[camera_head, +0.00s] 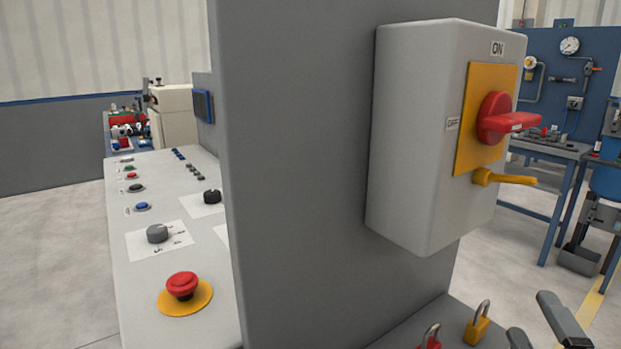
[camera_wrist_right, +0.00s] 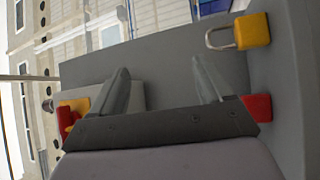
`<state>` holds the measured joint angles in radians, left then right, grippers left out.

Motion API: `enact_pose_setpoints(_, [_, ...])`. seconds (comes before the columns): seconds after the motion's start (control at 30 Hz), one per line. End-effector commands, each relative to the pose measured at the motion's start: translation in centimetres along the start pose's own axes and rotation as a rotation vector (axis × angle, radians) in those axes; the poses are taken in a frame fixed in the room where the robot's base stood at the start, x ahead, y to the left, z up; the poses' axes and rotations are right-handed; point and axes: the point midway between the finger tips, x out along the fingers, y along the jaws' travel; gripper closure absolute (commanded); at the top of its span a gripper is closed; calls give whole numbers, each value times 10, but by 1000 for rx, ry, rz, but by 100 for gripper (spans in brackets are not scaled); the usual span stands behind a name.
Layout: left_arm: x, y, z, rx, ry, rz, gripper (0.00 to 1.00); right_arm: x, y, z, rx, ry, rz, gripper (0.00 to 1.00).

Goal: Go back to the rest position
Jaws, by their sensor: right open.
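My right gripper (camera_head: 540,326) is at the lower right edge of the head view, beside the shelf with the padlocks. In the right wrist view its two fingers (camera_wrist_right: 162,84) stand apart with nothing between them. My left gripper is not in view.
A grey switch box (camera_head: 415,135) with a red rotary handle (camera_head: 497,120) and a yellow tab (camera_head: 503,178) hangs on a grey panel (camera_head: 300,180). A red padlock (camera_head: 430,341) and yellow padlock (camera_head: 477,329) sit on the shelf below, close to my right gripper. A control console (camera_head: 150,265) stands left.

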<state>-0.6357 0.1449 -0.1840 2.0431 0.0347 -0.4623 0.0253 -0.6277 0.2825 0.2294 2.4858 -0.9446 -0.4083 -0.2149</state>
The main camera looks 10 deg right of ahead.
Motion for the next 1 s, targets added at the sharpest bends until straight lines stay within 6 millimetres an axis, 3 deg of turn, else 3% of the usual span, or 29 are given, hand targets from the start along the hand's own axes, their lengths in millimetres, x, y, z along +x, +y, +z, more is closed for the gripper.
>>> enact_pose_setpoints(0.1, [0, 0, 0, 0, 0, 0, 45, -10, -41, 14, 251, -174, -165, 21])
enact_pose_setpoints(0.23, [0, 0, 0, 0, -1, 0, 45, -36, -95, 15, 485, -357, -387, 21])
enact_pose_setpoints(0.4, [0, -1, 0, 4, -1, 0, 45, -85, -156, -7, 706, -556, -702, 21])
enact_pose_setpoints(0.5, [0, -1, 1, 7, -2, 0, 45, -113, -178, -24, 779, -635, -861, 21])
enact_pose_setpoints(0.83, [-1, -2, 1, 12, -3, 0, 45, -195, -208, -76, 872, -799, -1291, 21])
enact_pose_setpoints(1.0, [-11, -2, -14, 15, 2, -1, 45, -184, -208, -84, 910, -747, -1268, 21])
